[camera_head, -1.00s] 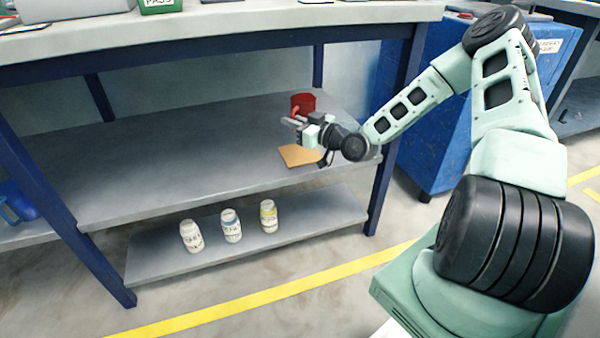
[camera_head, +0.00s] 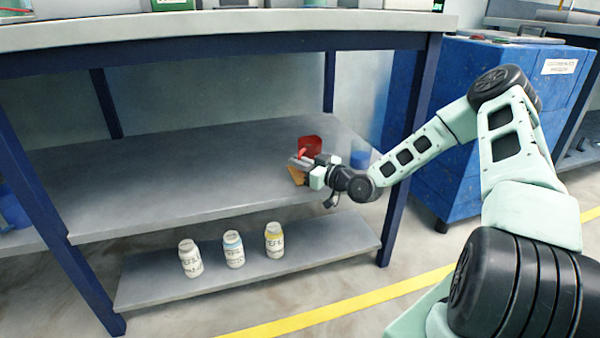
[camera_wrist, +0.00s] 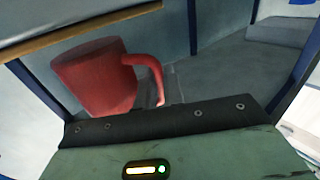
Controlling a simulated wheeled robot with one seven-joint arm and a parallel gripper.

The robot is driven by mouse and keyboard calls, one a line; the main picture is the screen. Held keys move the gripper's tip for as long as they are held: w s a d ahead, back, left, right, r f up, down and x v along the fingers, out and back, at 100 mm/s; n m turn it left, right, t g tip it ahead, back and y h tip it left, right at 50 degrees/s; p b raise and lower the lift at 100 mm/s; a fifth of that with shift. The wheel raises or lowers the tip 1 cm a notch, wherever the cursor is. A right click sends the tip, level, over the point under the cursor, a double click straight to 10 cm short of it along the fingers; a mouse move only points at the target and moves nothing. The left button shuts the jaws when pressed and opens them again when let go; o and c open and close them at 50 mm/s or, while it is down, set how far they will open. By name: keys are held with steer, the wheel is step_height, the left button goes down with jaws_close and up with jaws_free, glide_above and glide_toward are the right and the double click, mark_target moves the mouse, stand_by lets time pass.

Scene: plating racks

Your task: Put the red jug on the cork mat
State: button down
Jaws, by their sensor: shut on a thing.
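The red jug (camera_head: 310,146) is over the right part of the middle shelf, just behind my gripper (camera_head: 301,163) in the head view. My gripper is shut on the jug's handle. In the wrist view the jug (camera_wrist: 95,75) is large and tilted, with its handle at the right reaching down to the fingers. The cork mat (camera_head: 296,176) is a tan patch beside the gripper, mostly hidden by gripper and jug. The jug's base is hidden in the head view, so I cannot tell whether it touches anything.
A blue object (camera_head: 360,155) is on the shelf's right end, behind my wrist. Several labelled bottles, one of them yellow-banded (camera_head: 274,240), stand on the lower shelf. A blue table leg (camera_head: 393,220) is close to my forearm. The shelf's left part (camera_head: 140,190) is clear.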

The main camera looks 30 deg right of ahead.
steer(key=shift+f, duration=0.65)
steer(key=shift+f, duration=0.15)
steer(key=c, duration=1.5)
jaws_free()
